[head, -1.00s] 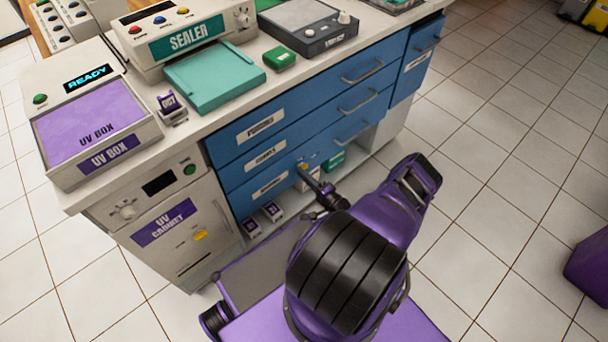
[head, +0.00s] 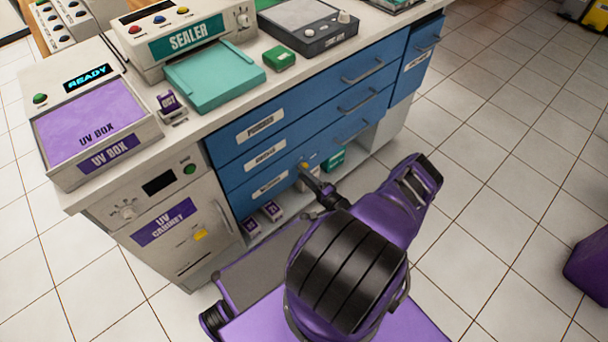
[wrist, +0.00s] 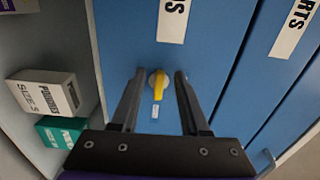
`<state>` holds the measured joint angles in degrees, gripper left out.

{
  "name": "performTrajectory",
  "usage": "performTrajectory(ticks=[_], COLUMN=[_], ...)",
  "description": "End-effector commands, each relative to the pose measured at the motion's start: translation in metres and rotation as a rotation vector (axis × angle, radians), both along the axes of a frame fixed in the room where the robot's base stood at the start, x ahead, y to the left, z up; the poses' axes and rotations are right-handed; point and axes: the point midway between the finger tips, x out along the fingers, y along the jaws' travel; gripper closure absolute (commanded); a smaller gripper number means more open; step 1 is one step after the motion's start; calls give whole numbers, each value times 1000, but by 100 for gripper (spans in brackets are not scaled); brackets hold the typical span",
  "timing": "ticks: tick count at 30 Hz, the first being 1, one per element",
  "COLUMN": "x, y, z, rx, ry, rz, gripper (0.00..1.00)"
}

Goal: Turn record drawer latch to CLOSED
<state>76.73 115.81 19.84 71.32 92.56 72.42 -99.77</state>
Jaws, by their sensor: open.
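The record drawer latch (wrist: 159,84) is a small yellow lever on a pale round base, on the blue front of the lowest drawer (wrist: 125,35). In the wrist view it lies between the two fingertips of my gripper (wrist: 160,78). The fingers are apart and I see a gap on each side of the lever. A small label sits beside the lever; its print is too small to read. In the head view the latch (head: 304,166) shows as a yellow spot at the tip of my gripper (head: 307,170).
Below the drawers is an open shelf with a white box (wrist: 45,95), a green box (wrist: 62,132) and purple-labelled boxes (head: 272,210). The UV cabinet (head: 165,228) stands left of the drawers. Drawer handles (head: 358,102) stick out at the right.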

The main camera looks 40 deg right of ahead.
Motion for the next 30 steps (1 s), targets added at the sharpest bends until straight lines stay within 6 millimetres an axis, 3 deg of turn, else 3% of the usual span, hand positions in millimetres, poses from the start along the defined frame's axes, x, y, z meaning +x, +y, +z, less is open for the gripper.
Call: performTrajectory(ticks=[5, 18, 24, 30], x=[-28, -133, -161, -170], y=[-3, -12, -13, -14], z=[1, 0, 0, 0], rx=[1, 0, -1, -1], ry=[2, 2, 1, 1], rz=[-4, -4, -2, -1], gripper=[55, 55, 55, 55])
